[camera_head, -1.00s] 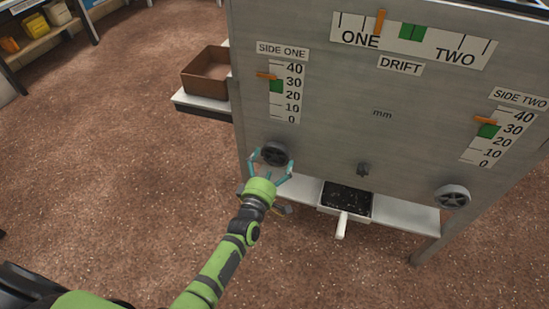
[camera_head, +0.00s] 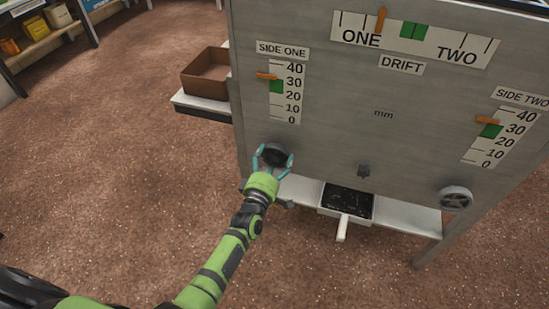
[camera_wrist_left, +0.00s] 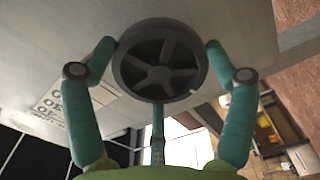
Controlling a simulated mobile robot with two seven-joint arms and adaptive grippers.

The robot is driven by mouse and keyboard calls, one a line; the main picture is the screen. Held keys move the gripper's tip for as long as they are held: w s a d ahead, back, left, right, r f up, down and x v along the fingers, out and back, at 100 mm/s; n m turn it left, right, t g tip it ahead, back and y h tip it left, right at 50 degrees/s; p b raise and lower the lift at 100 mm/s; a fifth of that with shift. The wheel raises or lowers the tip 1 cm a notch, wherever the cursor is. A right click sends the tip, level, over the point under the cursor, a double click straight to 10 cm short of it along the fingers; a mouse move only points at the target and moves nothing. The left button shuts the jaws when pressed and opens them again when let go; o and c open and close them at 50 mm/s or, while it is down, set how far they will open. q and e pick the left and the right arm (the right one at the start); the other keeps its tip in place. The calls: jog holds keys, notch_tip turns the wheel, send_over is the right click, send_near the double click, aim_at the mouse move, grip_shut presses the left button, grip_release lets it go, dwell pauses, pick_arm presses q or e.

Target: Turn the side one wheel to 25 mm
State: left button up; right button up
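The side one wheel (camera_head: 276,153) is a dark spoked handwheel low on the left of the grey panel. Above it, the side one scale (camera_head: 286,92) has an orange pointer (camera_head: 267,76) between 30 and 40, above the green band (camera_head: 277,87). My left gripper (camera_head: 271,158) is at the wheel with its teal fingers spread around it. In the left wrist view the wheel (camera_wrist_left: 160,60) sits between the open fingers (camera_wrist_left: 160,62), and a third finger is below it. Contact with the rim is not clear. My right gripper is not in view.
A black-filled tray (camera_head: 346,203) with a white handle rests on the shelf below. A brown box (camera_head: 207,73) stands left of the panel.

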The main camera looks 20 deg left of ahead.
aim_at(275, 158)
pick_arm(q)
jog(key=m+p, duration=0.1)
jog(key=m, duration=0.2)
jog(key=shift+r, duration=0.2)
jog(key=m+p, duration=0.1)
jog(key=m, duration=0.5)
jog(key=shift+f+m, duration=0.1)
jog(key=shift+m, duration=0.2)
jog(key=m, duration=1.1)
jog(key=o, duration=1)
jog(key=shift+f, duration=0.1)
jog(key=shift+s+p, duration=0.65)
jog(key=shift+s, duration=0.25)
jog(key=shift+s+p, duration=0.5)
jog(key=shift+s, duration=0.6)
